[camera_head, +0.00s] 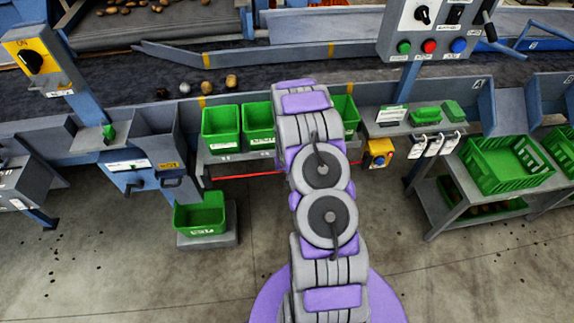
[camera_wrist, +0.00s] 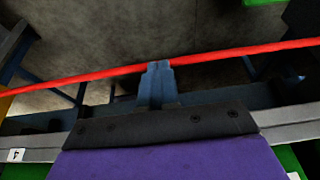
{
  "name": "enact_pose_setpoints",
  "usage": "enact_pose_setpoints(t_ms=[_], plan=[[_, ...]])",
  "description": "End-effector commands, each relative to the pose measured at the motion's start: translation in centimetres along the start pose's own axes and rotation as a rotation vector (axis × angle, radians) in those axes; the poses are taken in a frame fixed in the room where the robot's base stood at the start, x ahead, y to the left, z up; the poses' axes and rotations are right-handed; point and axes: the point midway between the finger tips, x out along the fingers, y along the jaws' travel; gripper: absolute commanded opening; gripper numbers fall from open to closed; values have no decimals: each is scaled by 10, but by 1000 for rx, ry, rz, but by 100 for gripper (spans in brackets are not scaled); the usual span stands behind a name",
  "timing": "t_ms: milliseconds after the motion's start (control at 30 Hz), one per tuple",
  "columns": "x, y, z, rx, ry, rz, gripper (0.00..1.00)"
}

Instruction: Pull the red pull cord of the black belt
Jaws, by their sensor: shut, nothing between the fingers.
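The red pull cord (camera_head: 240,177) runs below the front edge of the black belt (camera_head: 140,85), under the green bins. My arm hides its middle in the head view. In the wrist view the cord (camera_wrist: 85,78) crosses the whole picture, rising to the right. My gripper (camera_wrist: 158,66) is shut and empty, its blue fingertips overlapping the cord in the picture. I cannot tell whether they touch it. The gripper is hidden in the head view.
A yellow switch box (camera_head: 379,153) hangs near the cord's right end. Green bins (camera_head: 221,127) stand on a shelf above the cord. A lower green bin (camera_head: 200,215) stands at left, and a green crate (camera_head: 503,165) at right. The front floor is clear.

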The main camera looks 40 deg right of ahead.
Motion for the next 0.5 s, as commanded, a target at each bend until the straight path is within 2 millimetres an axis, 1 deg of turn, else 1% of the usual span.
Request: enact_pose_setpoints(t_ms=[33, 133, 500], plan=[[9, 0, 5, -1, -4, -1, 0], [17, -1, 7, -1, 0, -1, 0], [17, -1, 8, -2, -4, -1, 0]])
